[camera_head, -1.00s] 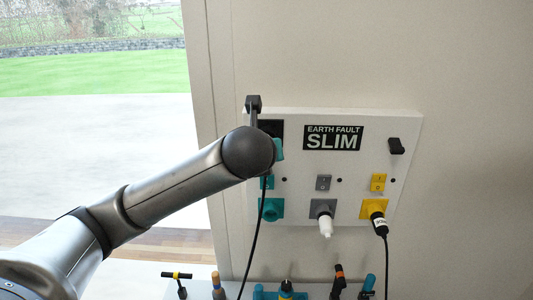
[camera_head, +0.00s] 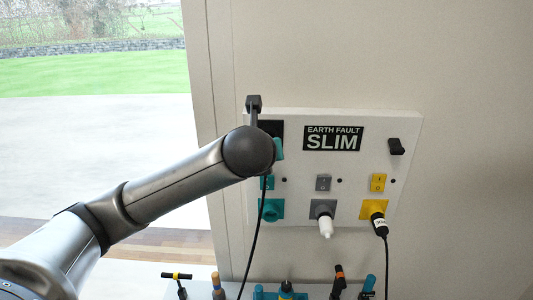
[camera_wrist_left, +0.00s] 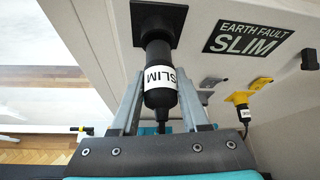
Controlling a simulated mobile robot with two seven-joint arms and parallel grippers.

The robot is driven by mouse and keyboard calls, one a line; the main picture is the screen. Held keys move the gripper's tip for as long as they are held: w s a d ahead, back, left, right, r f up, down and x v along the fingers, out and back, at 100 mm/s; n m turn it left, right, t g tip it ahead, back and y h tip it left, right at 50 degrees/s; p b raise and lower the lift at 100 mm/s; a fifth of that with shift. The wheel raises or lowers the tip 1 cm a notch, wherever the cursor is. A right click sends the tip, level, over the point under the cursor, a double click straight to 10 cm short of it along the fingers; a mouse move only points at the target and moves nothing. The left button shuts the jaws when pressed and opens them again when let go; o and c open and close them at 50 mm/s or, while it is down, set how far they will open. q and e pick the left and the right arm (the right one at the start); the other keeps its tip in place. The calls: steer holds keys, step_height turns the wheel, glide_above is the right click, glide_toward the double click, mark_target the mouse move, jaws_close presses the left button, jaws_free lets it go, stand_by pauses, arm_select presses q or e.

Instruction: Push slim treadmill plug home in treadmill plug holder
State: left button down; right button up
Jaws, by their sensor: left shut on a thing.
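The slim treadmill plug (camera_wrist_left: 160,85) is black with a white SLIM label, in the left wrist view. My left gripper (camera_wrist_left: 160,70) is shut around it, one finger on each side. The plug's front end meets the black square treadmill plug holder (camera_wrist_left: 168,12); I cannot tell how deep it sits. In the head view the holder (camera_head: 271,127) shows at the panel's upper left, partly covered by my left arm, which also hides the plug and most of the gripper. A black cable hangs below. My right gripper is not in view.
Several tools stand below.

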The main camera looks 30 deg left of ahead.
arm_select(q)
steer(key=shift+w+a, duration=0.5)
steer(key=shift+w, duration=0.3)
steer(key=shift+w+a, duration=0.5)
steer(key=shift+w, duration=0.3)
steer(key=shift+c, duration=1.6)
jaws_free()
steer(key=b+v, duration=0.4)
steer(key=v, duration=1.1)
steer(key=shift+b, duration=0.3)
steer(key=shift+s, duration=0.15)
